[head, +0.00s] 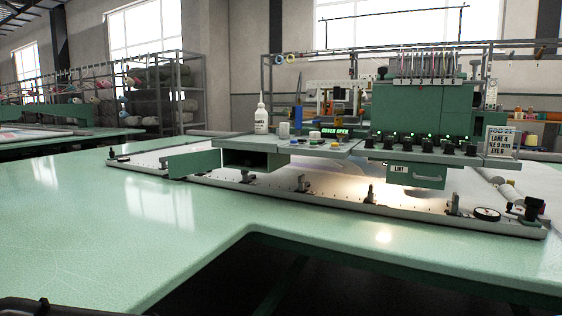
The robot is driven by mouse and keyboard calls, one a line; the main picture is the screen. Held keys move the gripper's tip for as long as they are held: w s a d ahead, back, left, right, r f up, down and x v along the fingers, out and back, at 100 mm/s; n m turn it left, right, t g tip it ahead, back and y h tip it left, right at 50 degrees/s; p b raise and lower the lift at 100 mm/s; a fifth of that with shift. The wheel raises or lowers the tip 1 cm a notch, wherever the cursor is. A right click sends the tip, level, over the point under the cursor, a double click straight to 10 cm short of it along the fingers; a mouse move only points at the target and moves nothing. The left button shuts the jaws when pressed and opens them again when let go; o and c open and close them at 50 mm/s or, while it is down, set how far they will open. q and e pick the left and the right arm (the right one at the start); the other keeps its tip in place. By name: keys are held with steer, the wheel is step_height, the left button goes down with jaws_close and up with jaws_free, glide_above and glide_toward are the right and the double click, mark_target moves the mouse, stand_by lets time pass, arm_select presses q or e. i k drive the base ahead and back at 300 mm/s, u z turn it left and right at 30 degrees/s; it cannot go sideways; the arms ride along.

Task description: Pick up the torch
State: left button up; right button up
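I cannot make out a torch for certain. A slim upright blue object (298,119) stands on the machine's ledge, and a grey rounded object (509,191) lies at the right end of the frame bed; both are too small to identify. The green tufting machine (423,108) stands over a long pale frame bed (330,203) on the mint-green table (120,225). Bright light falls on the bed under the machine head. A green flap (194,163) is open at the left of the ledge, beside a dark compartment (246,158).
A white bottle (261,117) and several small items stand on the ledge (315,146). A sign (499,140) and a round black-rimmed gauge (487,213) are at the right. Clamps line the bed's edge. The table's front has a dark cut-out; its left part is clear.

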mark_target(255, 160)
steer(key=z, duration=0.65)
steer(key=i, duration=0.8)
steer(key=u, duration=0.55)
